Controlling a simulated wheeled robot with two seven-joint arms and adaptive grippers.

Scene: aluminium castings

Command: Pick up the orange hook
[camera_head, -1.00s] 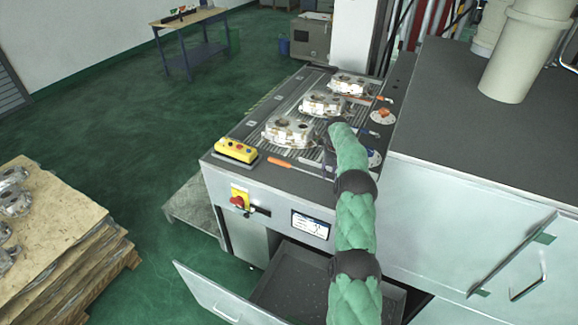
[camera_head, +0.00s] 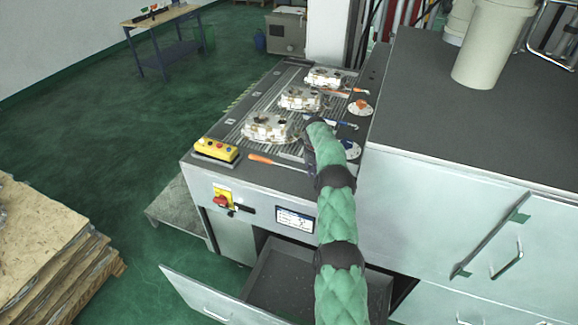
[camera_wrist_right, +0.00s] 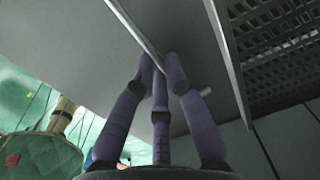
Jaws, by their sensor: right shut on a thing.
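The orange hook (camera_head: 265,159) lies on the near part of the machine top, its orange handle pointing left. Its thin shaft runs right towards my right gripper (camera_head: 308,150), which is mostly hidden behind my green-sleeved forearm. In the right wrist view the purple fingers of my right gripper (camera_wrist_right: 161,72) are closed together on a thin grey rod (camera_wrist_right: 135,32), which fits the hook's shaft. The handle and the hook's tip cannot be made out there. Whether the hook is clear of the surface cannot be told. My left gripper is not in view.
Several metal castings (camera_head: 268,127) stand in a row on the machine top. A blue-handled tool (camera_head: 343,123) and another orange-handled tool (camera_head: 328,89) lie right of them. A yellow button box (camera_head: 216,150) is at the near-left corner. A drawer (camera_head: 205,297) stands open below.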

